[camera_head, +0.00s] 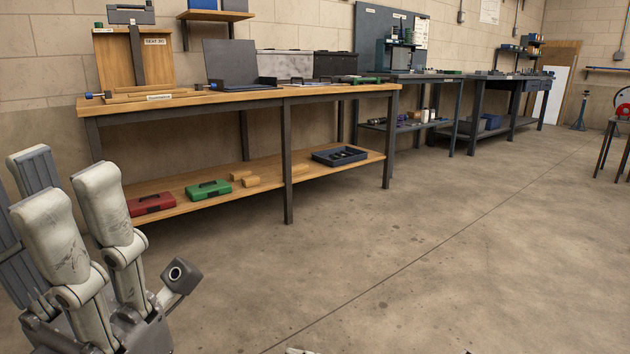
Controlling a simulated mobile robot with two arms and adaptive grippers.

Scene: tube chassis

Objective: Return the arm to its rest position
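My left gripper (72,205) stands large and close at the lower left, with its pale fingers pointing up. Grey ridged parts show beside and behind them at the left edge, partly cut off by the frame. My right gripper cannot be made out; only a tiny pale sliver shows at the bottom edge.
A wooden-topped workbench (240,101) stands along the wall. Its lower shelf holds a red case (151,204), a green case (208,189) and a dark tray (339,155). Darker benches (412,78) continue to the right.

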